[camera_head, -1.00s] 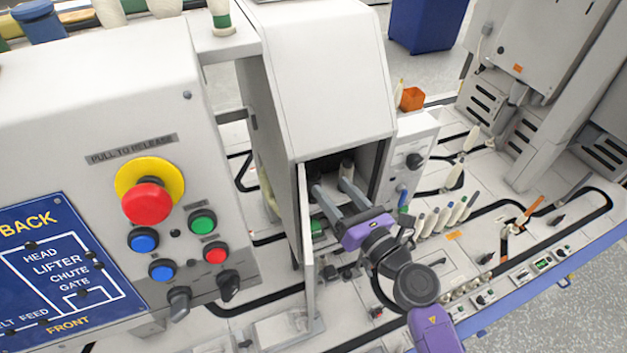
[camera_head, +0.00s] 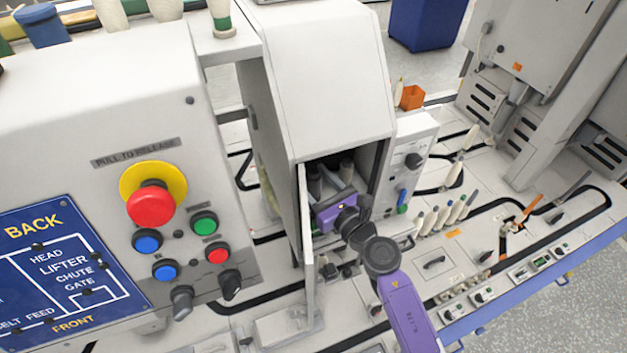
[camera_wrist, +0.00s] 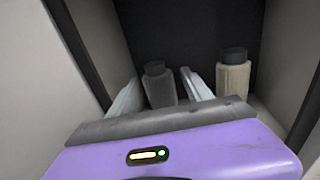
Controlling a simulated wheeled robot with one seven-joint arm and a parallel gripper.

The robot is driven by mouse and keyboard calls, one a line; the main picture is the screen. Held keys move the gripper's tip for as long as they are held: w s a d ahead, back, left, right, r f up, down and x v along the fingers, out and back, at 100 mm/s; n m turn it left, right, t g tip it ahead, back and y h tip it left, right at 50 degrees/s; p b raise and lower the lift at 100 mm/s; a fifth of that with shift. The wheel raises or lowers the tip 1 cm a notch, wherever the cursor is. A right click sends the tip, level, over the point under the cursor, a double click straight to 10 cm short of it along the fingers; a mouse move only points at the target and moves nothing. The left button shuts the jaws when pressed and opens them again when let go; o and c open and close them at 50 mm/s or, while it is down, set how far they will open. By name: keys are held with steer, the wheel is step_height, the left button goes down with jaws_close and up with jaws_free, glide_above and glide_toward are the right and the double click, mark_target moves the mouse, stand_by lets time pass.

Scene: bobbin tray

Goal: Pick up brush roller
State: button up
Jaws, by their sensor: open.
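My gripper (camera_head: 332,182) reaches through the open front of the white cabinet. Its jaws are open. In the wrist view, its two pale fingers (camera_wrist: 166,92) stand on either side of a grey roller with a dark cap (camera_wrist: 158,84). This roller is upright, with its lower part hidden behind the gripper body. A cream roller with a dark cap (camera_wrist: 233,74) stands upright to the right, outside the fingers. The frames do not clearly show which one is the brush roller. Whether either finger touches the grey roller cannot be told.
The cabinet (camera_head: 322,80) has close side walls and a dark back. Its open door (camera_head: 306,240) stands at the left of the opening. A control box with buttons (camera_head: 165,110) is at the left. Several bobbins (camera_head: 445,212) stand on the table to the right.

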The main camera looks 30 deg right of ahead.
jaws_close()
steer(key=shift+r, duration=0.1)
stand_by(0.3)
